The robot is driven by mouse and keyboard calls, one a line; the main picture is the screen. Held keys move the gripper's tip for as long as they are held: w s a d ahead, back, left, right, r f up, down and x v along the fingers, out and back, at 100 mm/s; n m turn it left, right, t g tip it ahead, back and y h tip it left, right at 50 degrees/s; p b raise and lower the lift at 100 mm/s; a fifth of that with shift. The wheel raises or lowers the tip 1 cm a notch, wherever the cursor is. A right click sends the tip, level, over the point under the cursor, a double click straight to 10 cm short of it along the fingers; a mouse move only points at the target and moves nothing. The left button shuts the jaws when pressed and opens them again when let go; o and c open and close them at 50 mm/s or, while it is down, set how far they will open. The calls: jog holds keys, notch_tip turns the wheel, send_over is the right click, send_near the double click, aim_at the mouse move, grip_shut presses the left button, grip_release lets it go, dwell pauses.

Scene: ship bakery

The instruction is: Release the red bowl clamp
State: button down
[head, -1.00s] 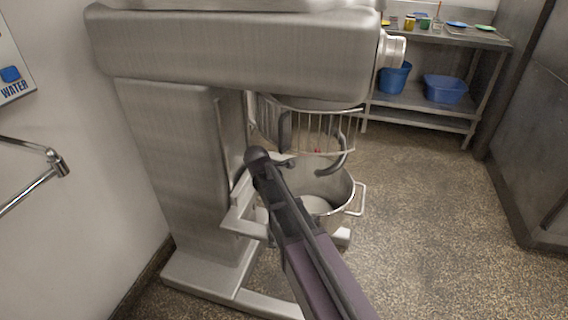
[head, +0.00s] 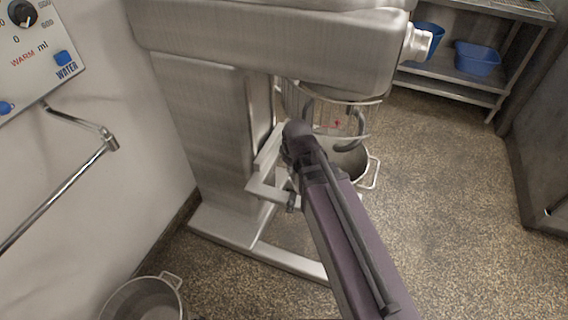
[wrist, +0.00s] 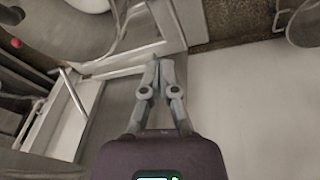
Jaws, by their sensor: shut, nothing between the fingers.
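A small red piece (head: 337,124), likely the knob of the bowl clamp, shows behind the wire guard of the big mixer (head: 200,120). A red knob (wrist: 15,43) shows at the upper left edge of the wrist view; its lever cannot be made out. The steel mixer bowl (head: 352,162) is below the guard, partly hidden by my arm. My gripper (wrist: 157,66) is shut and empty, with its fingertips together near the grey mixer frame. The red knob lies to the left of the fingers, well apart from them. In the head view my arm hides the fingers.
A second steel bowl (head: 145,300) is on the floor at the lower left. A wall panel (head: 40,45) and a metal pipe (head: 60,195) are at the left. A steel rack (head: 470,85) with a blue tub (head: 478,58) stands at the back. The floor at right is clear.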

jog(key=s+d+r+m+g+p, duration=0.1)
jog(key=d+r+m+p, duration=0.2)
jog(key=d+r+p, duration=0.2)
jog(key=s+d+r+m+p, duration=0.2)
jog(key=d+r+m+p, duration=0.1)
jog(key=r+p, duration=0.8)
jog(key=s+d+r+m+g+p, duration=0.1)
jog(key=s+d+r+m+p, duration=0.1)
jog(key=d+r+p, duration=0.4)
notch_tip(320, 180, up, 3)
jog(key=shift+s+d+f+m+g+h+p, duration=0.15)
jog(key=shift+d+m+g+h+p, duration=0.15)
jog(key=shift+m+p, duration=0.55)
